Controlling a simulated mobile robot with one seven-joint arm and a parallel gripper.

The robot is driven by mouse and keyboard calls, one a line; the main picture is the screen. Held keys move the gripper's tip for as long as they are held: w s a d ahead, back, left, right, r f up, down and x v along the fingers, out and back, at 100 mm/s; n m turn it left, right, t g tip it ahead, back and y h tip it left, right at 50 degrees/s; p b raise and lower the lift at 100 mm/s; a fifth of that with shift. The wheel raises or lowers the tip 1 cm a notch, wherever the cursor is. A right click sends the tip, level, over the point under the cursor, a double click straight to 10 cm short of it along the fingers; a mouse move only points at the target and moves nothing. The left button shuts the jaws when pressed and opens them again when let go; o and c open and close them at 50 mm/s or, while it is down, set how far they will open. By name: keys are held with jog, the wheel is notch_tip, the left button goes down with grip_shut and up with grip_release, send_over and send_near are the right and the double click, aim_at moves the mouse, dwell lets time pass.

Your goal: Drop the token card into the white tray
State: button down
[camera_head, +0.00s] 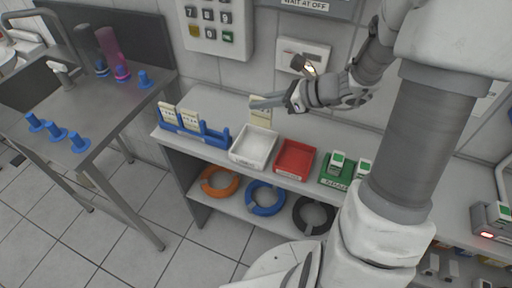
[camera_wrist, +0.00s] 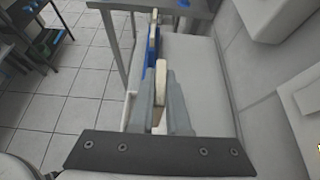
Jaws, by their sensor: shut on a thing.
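My gripper (camera_head: 257,103) is shut on a cream token card (camera_head: 261,115), which hangs upright between the fingers. In the wrist view my gripper (camera_wrist: 160,85) has the pale card (camera_wrist: 161,92) edge-on between its two fingers. The white tray (camera_head: 236,158) is an open, shallow box on the bench. The card is above the tray's back edge and appears apart from it; the exact height is hard to tell. The tray's inside looks empty.
A blue rack (camera_head: 213,140) with two cream cards stands left of the tray. A red tray (camera_head: 294,158) and a green tray (camera_head: 332,180) with small devices stand to the right. A tiled wall with a keypad (camera_head: 211,18) is behind. Coloured rings lie on the lower shelf.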

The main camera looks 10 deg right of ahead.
aim_at(251, 120)
jog(key=shift+f+b, duration=2.6)
jog(key=shift+f, duration=0.4)
jog(key=c, duration=0.8)
grip_release()
jog(key=shift+r, duration=0.1)
jog(key=p+v, duration=0.3)
jog(key=v, duration=1.4)
jog(key=shift+s+d, duration=0.1)
jog(key=shift+d, duration=0.1)
